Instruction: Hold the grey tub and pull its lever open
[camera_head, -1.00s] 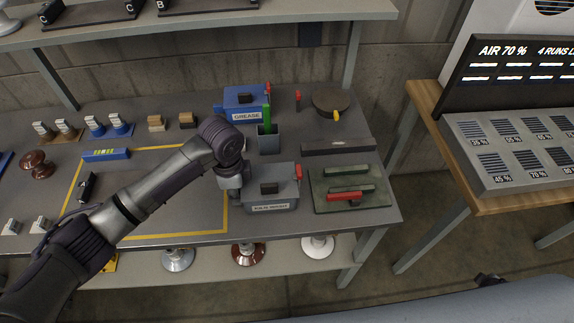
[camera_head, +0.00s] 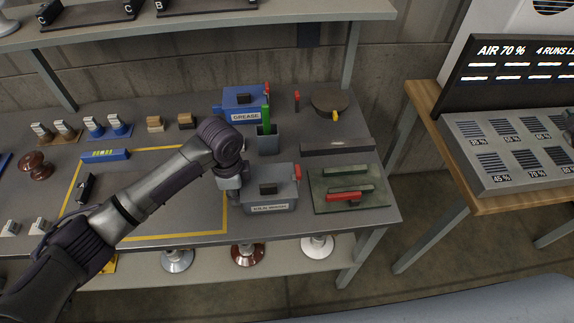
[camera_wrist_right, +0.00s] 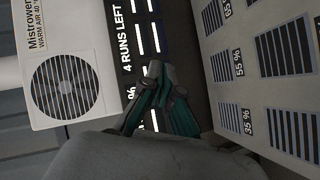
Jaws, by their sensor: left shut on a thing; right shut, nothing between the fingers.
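The grey tub (camera_head: 280,203) stands on the workbench, with a dark block on its lid and a label on its front. Its red lever (camera_head: 297,172) stands up at the right rear corner. My left gripper (camera_head: 233,202) is at the tub's left side, shut on it; the fingertips are mostly hidden. My right gripper (camera_wrist_right: 160,85) is shut and empty in the right wrist view, in front of the vent panel and sign, far from the tub. A dark piece of it seems to show at the right edge of the head view.
The vent panel (camera_head: 480,180) sits on a separate wooden table. A gap separates the tables.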

